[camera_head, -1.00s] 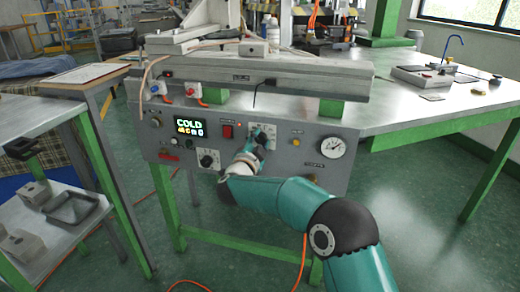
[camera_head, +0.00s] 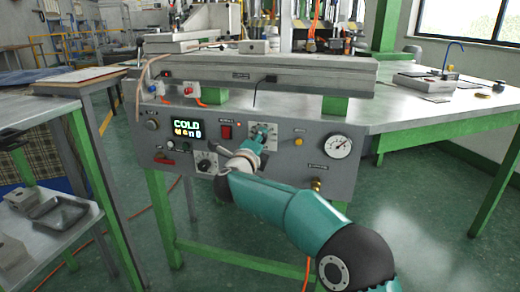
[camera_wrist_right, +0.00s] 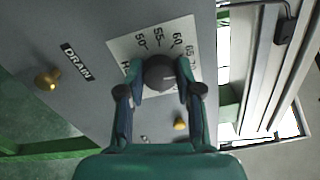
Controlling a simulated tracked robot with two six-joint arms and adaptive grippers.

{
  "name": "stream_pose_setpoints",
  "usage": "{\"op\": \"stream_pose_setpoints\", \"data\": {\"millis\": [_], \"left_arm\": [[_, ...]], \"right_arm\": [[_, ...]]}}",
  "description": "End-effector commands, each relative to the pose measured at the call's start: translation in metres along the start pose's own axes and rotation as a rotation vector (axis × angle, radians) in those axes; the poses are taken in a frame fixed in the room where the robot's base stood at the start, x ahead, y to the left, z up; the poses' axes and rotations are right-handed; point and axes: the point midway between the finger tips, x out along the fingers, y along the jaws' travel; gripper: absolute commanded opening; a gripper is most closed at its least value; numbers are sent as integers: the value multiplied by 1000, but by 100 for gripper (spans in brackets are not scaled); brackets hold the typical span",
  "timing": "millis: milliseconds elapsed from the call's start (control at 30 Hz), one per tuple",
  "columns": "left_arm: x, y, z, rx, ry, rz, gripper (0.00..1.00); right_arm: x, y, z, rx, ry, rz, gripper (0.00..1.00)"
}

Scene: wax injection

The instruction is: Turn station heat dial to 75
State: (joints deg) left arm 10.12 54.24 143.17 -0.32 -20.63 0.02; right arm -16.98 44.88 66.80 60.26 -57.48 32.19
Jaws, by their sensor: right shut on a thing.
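The station's heat dial is a dark round knob (camera_wrist_right: 160,72) on a pale plate (camera_wrist_right: 125,46) in the right wrist view. The plate has printed numbers, with 50, 55, 60 and 65 readable. My right gripper (camera_wrist_right: 159,90) has a finger on each side of the knob and is shut on it. The dial's pointer setting cannot be read. In the head view my right gripper (camera_head: 259,137) is at the dial plate on the grey station panel (camera_head: 285,175) and hides most of the dial. My left gripper is not in view.
The panel has a display (camera_head: 187,130) reading COLD, a red switch (camera_head: 226,131), a second black dial (camera_head: 206,164) and a pressure gauge (camera_head: 337,147). A brass valve (camera_wrist_right: 47,79) sits beside the DRAIN label.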

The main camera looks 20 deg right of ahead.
Motion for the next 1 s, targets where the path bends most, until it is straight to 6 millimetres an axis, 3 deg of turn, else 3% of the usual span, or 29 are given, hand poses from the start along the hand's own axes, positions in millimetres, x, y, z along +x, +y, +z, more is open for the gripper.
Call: {"op": "stream_pose_setpoints", "data": {"millis": [33,600,1000], "left_arm": [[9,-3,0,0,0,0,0],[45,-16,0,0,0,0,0],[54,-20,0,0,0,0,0]], "right_arm": [[0,10,-4,44,9,8,0],[1,10,-4,547,12,7,0],[1,9,-3,710,14,8,0]]}}
